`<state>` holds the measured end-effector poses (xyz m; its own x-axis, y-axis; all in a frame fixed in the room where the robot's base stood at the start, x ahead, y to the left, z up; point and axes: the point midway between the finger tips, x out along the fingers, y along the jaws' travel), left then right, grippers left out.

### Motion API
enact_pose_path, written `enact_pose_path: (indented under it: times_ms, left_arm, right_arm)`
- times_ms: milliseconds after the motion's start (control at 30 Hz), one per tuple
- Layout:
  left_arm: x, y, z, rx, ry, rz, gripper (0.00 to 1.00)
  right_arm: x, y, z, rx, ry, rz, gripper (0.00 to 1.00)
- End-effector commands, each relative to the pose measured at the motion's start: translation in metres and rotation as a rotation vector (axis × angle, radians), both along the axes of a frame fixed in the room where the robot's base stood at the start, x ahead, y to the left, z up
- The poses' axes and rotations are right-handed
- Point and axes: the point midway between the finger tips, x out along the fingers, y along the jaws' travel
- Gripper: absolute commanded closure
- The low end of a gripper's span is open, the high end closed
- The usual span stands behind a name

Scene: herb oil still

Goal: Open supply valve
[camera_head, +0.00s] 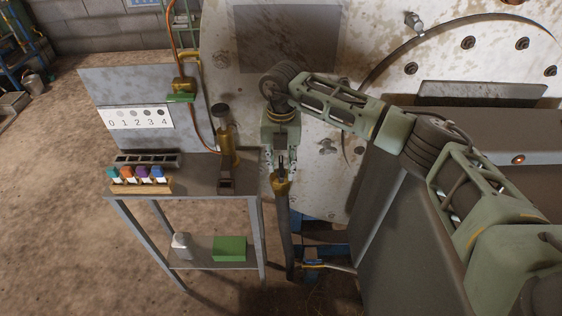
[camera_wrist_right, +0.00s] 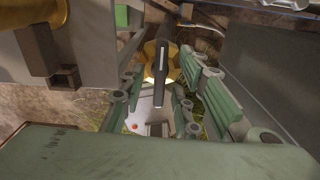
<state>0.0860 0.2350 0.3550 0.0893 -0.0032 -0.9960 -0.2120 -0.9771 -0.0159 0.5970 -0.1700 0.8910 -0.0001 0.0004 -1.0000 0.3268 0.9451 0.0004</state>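The supply valve is a yellow-brass body (camera_head: 281,186) on top of a vertical dark pipe, beside the right end of the small table. Its dark lever (camera_head: 282,165) points up toward my right gripper (camera_head: 281,161), which reaches down from above. In the right wrist view the dark lever (camera_wrist_right: 161,72) runs between the two green fingers of my right gripper (camera_wrist_right: 163,82), with the yellow valve body (camera_wrist_right: 150,62) behind it. The fingers are apart, with visible gaps on both sides of the lever. I cannot tell whether either finger touches it. My left gripper is in neither view.
A numbered card (camera_head: 139,118) is on the panel behind. A large metal vessel (camera_head: 318,185) stands close behind the valve. Open floor lies left.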

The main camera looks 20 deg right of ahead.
Motion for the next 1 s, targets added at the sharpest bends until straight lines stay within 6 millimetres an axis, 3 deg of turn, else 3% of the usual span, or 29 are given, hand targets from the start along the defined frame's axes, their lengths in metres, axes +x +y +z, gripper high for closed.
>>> enact_pose_path:
  times_ms: [600, 1000]
  left_arm:
    - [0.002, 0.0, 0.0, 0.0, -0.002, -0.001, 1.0]
    - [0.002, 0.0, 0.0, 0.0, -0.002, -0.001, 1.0]
  right_arm:
    - [0.001, 0.0, 0.108, 0.002, -0.005, -0.002, 0.71]
    - [0.001, 0.0, 0.118, 0.001, -0.003, -0.001, 0.71]
